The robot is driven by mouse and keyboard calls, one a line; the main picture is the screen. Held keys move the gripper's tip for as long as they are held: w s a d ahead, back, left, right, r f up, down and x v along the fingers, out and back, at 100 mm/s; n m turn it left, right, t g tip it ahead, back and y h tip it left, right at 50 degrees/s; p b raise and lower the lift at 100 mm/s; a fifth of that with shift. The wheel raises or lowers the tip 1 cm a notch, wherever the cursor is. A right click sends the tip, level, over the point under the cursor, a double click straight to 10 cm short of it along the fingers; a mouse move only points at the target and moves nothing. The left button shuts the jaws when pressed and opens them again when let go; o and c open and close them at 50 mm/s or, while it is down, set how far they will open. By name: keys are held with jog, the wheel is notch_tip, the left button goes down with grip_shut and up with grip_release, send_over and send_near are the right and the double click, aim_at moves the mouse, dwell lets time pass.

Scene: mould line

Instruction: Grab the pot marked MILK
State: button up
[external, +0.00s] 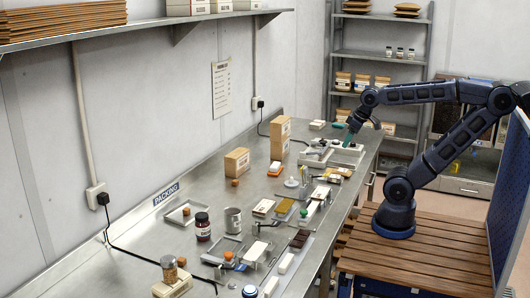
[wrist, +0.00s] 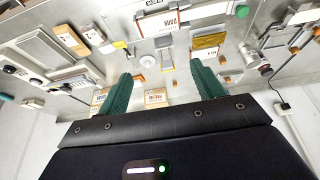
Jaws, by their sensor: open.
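My gripper (external: 350,137) is over the far end of the steel bench, its green fingers pointing down near low white units there. In the wrist view my gripper (wrist: 162,82) has its two green fingers wide apart, with nothing held between them. No marking that reads MILK can be made out in either view, so I cannot tell which thing is the pot. A dark jar with a pale label (external: 203,227) stands on the near part of the bench, far from my gripper. A grey cup (external: 233,221) stands just right of it.
The steel bench (external: 120,245) carries many small things, including cardboard boxes (external: 237,162), a tray (external: 183,213) and a jar on a white base (external: 172,282). A wall shelf (external: 150,27) runs above its left side. A rack (external: 380,55) stands behind its far end.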

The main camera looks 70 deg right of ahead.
jog(key=o, duration=0.5)
jog(key=w+a+r+n+g, duration=0.15)
jog(key=w+a+n, duration=0.3)
jog(key=w, duration=0.65)
jog(key=n+g, duration=0.3)
jog(key=n, duration=1.1)
send_over(233, 220)
jog(key=w+d, duration=0.2)
jog(key=d, duration=0.1)
notch_tip(233, 220, down, 18)
jog(key=shift+m, duration=0.25)
jog(key=f, duration=0.5)
jog(key=shift+a+f, duration=0.15)
jog(key=shift+a, duration=0.05)
jog(key=shift+s+d+f, duration=0.1)
jog(key=shift+d+f, duration=0.05)
jog(key=shift+f, duration=1.3)
jog(key=shift+d+f, duration=0.1)
jog(key=shift+f, duration=1.3)
